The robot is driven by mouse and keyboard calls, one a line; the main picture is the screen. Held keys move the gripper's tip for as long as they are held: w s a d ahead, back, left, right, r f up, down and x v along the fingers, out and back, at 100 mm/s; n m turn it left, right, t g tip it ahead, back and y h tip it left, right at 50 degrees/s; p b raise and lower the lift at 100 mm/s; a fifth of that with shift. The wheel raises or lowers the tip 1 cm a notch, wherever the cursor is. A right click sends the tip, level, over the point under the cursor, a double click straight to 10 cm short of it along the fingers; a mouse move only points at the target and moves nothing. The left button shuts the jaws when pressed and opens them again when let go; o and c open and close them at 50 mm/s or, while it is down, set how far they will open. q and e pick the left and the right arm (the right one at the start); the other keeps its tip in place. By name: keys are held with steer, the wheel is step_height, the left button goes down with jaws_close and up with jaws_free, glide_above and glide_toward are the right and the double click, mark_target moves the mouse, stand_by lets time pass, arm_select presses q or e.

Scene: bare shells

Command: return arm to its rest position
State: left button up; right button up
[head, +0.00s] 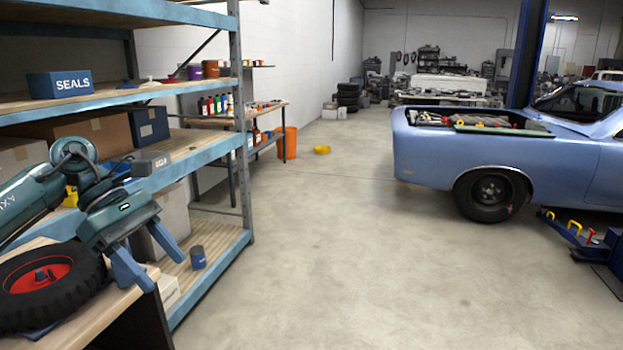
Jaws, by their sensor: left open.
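My left arm (75,165) comes in from the left, bent in front of the shelving. My left gripper (153,258) hangs at its end with the fingers pointing down and to the right. The two blue fingers are apart, and nothing shows between them. The gripper is just right of a black wheel with a red hub (40,278), which lies on a wooden bench top (95,318). The left finger is near the bench top's right edge; I cannot tell whether it touches. My right gripper is not in view.
A blue metal shelf unit (238,125) with wooden boards stands close on the left. The concrete floor (330,250) is clear in the middle. A blue car (430,155) stands at right.

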arm_select(q)
steer(key=s+d+f+n+t+h, duration=0.2)
steer(key=d+f+n+t+h, duration=0.15)
steer(key=d+n+h, duration=0.5)
steer(key=s+d+f+n+t+h, duration=0.1)
steer(key=d+f+n+t+h, duration=0.3)
steer(key=d+n, duration=0.65)
step_height(320, 180, down, 12)
steer(key=s+a+n+t+y, duration=0.25)
steer(key=n+t+y, duration=0.8)
steer(key=n, duration=1.15)
steer(key=s+a+f+n+g+y, duration=0.2)
steer(key=s+a+f+n+y, duration=0.1)
steer(key=s+f+n, duration=0.3)
steer(key=s+a+f+n+g+y, duration=0.3)
steer(key=s+f+n, duration=0.3)
steer(key=f, duration=0.4)
steer(key=shift+s+f+n+g, duration=0.3)
steer(key=shift+s+f, duration=0.1)
steer(key=shift+s, duration=0.35)
steer(key=shift+c, duration=0.5)
